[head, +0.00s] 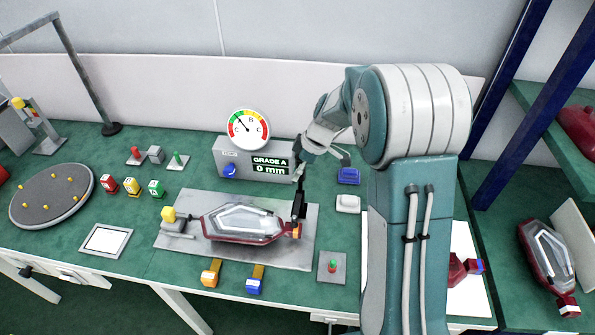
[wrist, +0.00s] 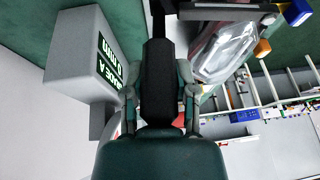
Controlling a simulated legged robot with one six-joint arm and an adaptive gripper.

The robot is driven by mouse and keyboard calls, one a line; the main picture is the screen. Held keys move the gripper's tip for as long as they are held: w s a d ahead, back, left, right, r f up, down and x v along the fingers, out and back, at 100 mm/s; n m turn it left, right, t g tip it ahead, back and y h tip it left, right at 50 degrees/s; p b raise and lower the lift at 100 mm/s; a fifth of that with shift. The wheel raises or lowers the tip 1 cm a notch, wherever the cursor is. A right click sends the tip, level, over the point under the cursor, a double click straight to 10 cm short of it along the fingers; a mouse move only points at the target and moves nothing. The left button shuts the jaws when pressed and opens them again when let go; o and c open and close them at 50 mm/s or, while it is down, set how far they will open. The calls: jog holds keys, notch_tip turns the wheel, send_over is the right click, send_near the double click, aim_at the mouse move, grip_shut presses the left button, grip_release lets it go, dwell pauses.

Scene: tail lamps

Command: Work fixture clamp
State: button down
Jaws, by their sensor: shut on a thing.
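A red tail lamp with a clear lens (head: 243,221) lies on the grey fixture plate (head: 180,250). The clamp with a yellow knob (head: 169,214) stands at the plate's left, beside the lamp. My gripper (head: 301,172) is above the lamp's right end, shut on a black tool (head: 300,205) that points down. The tool's tip is close to the lamp's right end; I cannot tell if they touch. In the wrist view the black tool (wrist: 158,80) sits between my gripper's fingers (wrist: 158,95), and the lamp (wrist: 225,50) shows at upper right.
A gauge box (head: 235,160) behind the plate reads GRADE A, 0 mm, with a dial (head: 248,129) on top. Orange and blue blocks (head: 211,272) stand in front. A round pegged disc (head: 50,212) is at left. Another lamp (head: 548,255) rests at right.

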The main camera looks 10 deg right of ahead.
jog(key=w+d+f+m+g+y, duration=0.2)
jog(key=w+f+g+y, duration=0.1)
jog(key=g, duration=0.6)
jog(key=shift+w+f+y, duration=0.3)
jog(key=shift+w+y, duration=0.5)
jog(key=shift+w, duration=0.15)
jog(key=shift+c, duration=2)
grip_release()
jog(key=shift+w+f, duration=0.1)
